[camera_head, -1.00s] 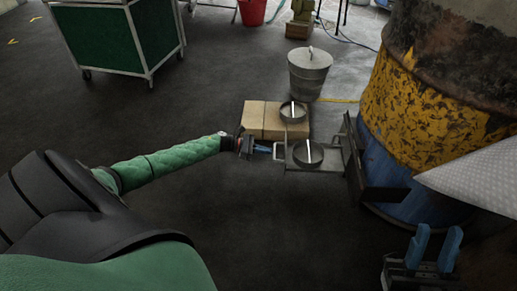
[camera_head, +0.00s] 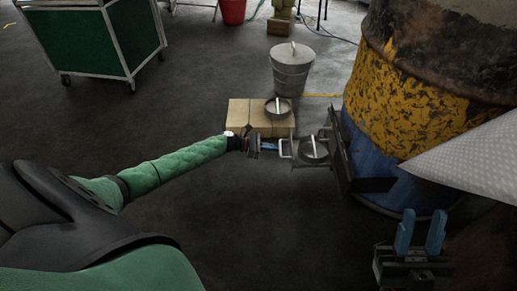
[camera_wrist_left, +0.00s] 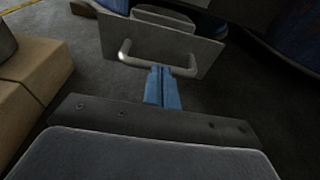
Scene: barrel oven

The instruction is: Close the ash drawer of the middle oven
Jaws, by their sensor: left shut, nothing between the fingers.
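The ash drawer (camera_head: 300,160) sticks out to the left from the base of the blue and yellow barrel oven (camera_head: 400,95), partly open. A dark round piece with a pale bar (camera_head: 314,150) shows at the drawer. The drawer's grey front plate (camera_wrist_left: 195,50) and bar handle (camera_wrist_left: 125,52) fill the upper wrist view. My left gripper (camera_head: 270,147) is shut and empty, its blue fingertips (camera_wrist_left: 162,72) at the front plate between the handle's ends. Whether they touch the plate is not clear. My right gripper (camera_head: 421,225) is open and empty at lower right.
A lidded metal bucket (camera_head: 291,75) stands farther back. A green cart (camera_head: 92,40) is at upper left.

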